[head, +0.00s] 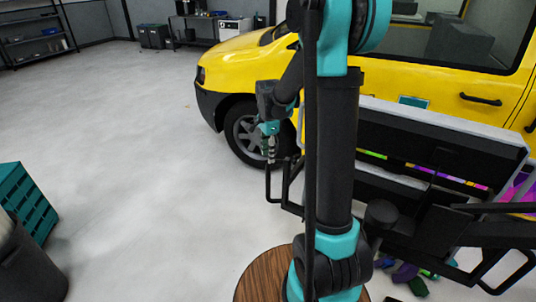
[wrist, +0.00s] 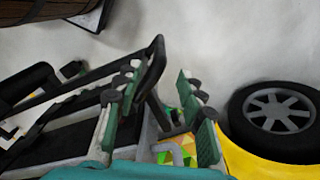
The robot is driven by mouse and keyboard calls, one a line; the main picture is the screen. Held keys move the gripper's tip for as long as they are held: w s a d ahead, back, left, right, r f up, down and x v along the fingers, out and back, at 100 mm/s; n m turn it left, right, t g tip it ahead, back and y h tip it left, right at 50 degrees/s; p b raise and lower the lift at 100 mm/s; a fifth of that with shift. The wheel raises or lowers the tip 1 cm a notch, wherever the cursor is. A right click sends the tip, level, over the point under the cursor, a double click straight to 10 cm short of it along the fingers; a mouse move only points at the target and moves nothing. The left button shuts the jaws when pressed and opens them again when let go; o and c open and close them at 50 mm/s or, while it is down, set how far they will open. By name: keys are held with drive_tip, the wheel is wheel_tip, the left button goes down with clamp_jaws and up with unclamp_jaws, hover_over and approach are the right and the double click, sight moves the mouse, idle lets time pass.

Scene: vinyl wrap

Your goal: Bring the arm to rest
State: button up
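My gripper (wrist: 160,80) is open in the wrist view, its two green-padded fingers apart with a clear gap and nothing held between them. In the head view my gripper (head: 270,140) points down in front of the car's front wheel, above a black bar of the cart frame. My arm stands upright in the middle of the head view, with its forearm bent toward the car. In the wrist view the bar of the cart (wrist: 152,62) shows close to the left finger; I cannot tell whether they touch.
A yellow car (head: 240,62) stands behind my arm, its front wheel (wrist: 272,112) to the right in the wrist view. The cart (head: 430,150) with coloured rolls is at right. A teal crate (head: 28,205) and dark bin (head: 30,265) stand at left. The floor between is clear.

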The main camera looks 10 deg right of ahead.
idle(0.4)
drive_tip(key=s+d+f+n+t, duration=0.1)
drive_tip(key=s+d+n+t, duration=0.1)
drive_tip(key=s+n, duration=0.5)
drive_tip(key=s+d+f+n+t, duration=0.2)
drive_tip(key=s+n, duration=0.5)
drive_tip(key=s, duration=0.8)
drive_tip(key=shift+n, duration=0.4)
drive_tip(key=shift+s+d, duration=0.1)
drive_tip(key=shift+c, duration=0.6)
drive_tip(key=shift+w, duration=0.2)
